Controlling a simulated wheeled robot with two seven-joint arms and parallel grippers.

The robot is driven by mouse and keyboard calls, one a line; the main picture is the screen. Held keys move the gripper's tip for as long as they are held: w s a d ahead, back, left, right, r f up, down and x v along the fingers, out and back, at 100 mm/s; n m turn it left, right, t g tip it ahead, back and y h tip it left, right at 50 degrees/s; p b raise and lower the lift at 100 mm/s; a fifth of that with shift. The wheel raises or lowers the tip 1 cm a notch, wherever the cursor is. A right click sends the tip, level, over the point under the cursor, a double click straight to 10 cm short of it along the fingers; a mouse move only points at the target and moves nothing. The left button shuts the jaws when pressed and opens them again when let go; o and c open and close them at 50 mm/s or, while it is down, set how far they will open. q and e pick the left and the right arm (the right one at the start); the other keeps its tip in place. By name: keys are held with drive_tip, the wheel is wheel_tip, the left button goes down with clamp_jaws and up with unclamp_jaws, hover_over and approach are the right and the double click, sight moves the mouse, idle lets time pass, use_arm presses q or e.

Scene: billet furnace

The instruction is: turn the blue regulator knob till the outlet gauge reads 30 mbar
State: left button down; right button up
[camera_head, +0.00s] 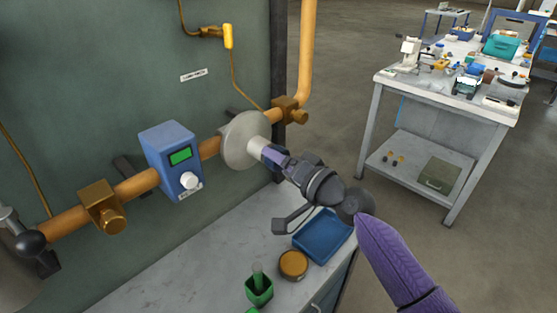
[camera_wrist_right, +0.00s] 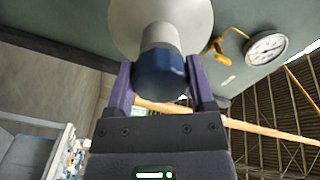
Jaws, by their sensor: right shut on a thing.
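The regulator (camera_head: 237,143) is a pale grey disc-shaped body on the copper-coloured pipe, with a pale stem facing me. My right gripper (camera_head: 272,157) reaches it from the lower right. In the right wrist view, the blue knob (camera_wrist_right: 160,76) sits between the purple fingers of my right gripper (camera_wrist_right: 161,84), which are shut on its sides. In the head view the gripper hides the knob. A round white dial gauge (camera_wrist_right: 267,48) shows in the right wrist view; its reading is too small to tell, nor whether it is the outlet gauge. My left gripper is not in view.
A blue box (camera_head: 167,145) with a green display and white knob is left of the regulator. Below, the grey bench holds a blue tray (camera_head: 322,236), a round brown-lidded container (camera_head: 293,265) and a green holder (camera_head: 259,291). A cluttered table (camera_head: 450,100) stands behind, across open floor.

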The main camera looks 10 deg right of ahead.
drive_tip(key=o, duration=1.2)
drive_tip(key=v, duration=1)
drive_tip(key=shift+b, duration=0.4)
